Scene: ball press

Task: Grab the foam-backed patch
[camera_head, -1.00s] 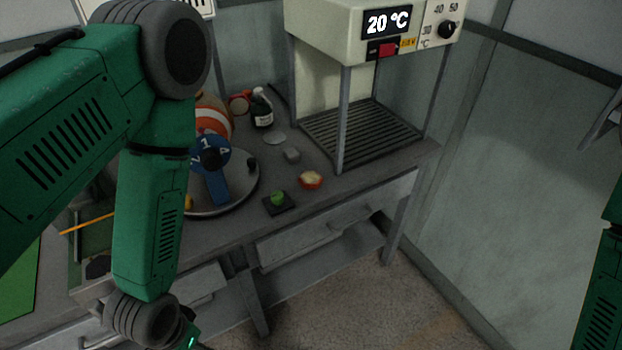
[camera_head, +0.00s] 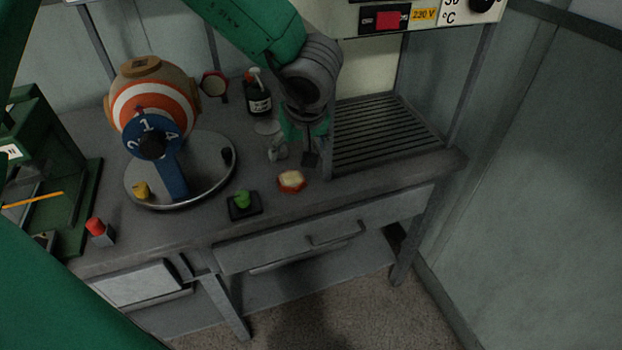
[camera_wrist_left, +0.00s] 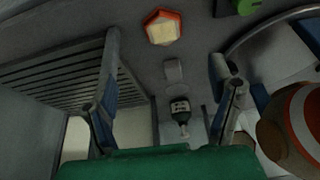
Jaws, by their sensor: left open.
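A small red-orange piece with a cream, foam-like face (camera_head: 291,181) lies near the front edge of the bench; it looks like the foam-backed patch. It also shows at the top of the left wrist view (camera_wrist_left: 162,28). My left gripper (camera_head: 294,155) points down over the bench just behind it, open, with its fingers apart. In the wrist view a small pale grey block (camera_wrist_left: 174,72) shows between the fingers, and the red-orange piece lies beyond them. I see no contact with either. My right gripper is out of view.
A slatted rack (camera_head: 385,135) with posts stands right of the gripper. A dark bottle (camera_head: 257,95) is behind it. A round metal tray (camera_head: 215,190) with a striped ball device (camera_head: 155,92) stands left. A green knob on a black base (camera_head: 243,203) is at the front.

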